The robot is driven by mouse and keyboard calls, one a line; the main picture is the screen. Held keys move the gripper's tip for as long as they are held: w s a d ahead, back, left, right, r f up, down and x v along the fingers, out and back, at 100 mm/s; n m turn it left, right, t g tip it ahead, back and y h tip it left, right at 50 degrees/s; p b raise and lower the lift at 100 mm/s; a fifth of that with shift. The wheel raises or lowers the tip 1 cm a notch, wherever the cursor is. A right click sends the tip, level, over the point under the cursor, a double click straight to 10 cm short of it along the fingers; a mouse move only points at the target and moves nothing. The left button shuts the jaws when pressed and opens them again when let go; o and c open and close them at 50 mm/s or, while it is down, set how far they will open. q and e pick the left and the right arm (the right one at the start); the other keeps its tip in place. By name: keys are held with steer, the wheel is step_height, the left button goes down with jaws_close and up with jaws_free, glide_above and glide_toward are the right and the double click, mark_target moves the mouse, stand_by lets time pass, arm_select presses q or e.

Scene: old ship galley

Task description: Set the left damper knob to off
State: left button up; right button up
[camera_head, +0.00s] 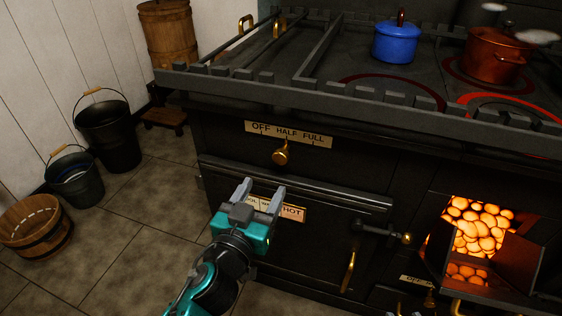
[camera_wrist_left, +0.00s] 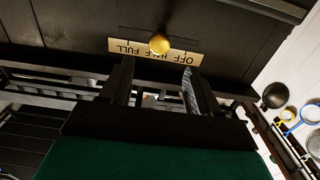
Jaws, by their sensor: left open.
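The left damper knob (camera_head: 281,156) is a round brass knob on the dark stove front. It sits below the middle of a cream plate (camera_head: 324,141) marked OFF, HALF, FULL, about under HALF. My left gripper (camera_head: 261,190) is open and empty, below and slightly left of the knob in the head view, apart from it. In the left wrist view, which is upside down, the knob (camera_wrist_left: 160,44) shows beyond and between the two fingertips (camera_wrist_left: 157,75), in front of the plate (camera_wrist_left: 118,46). My right gripper is not in view.
An oven door (camera_head: 330,243) with a long rail (camera_head: 350,199) lies below the knob. An open firebox with glowing coals (camera_head: 478,228) is at right. The stove-top guard rail (camera_head: 350,113) juts out above. Buckets (camera_head: 107,135) stand on the floor at left.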

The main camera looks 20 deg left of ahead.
mark_target(279, 160)
arm_select(q)
steer(key=w, duration=1.2)
steer(key=shift+d, duration=0.25)
steer(key=shift+s, duration=0.1)
jaws_close()
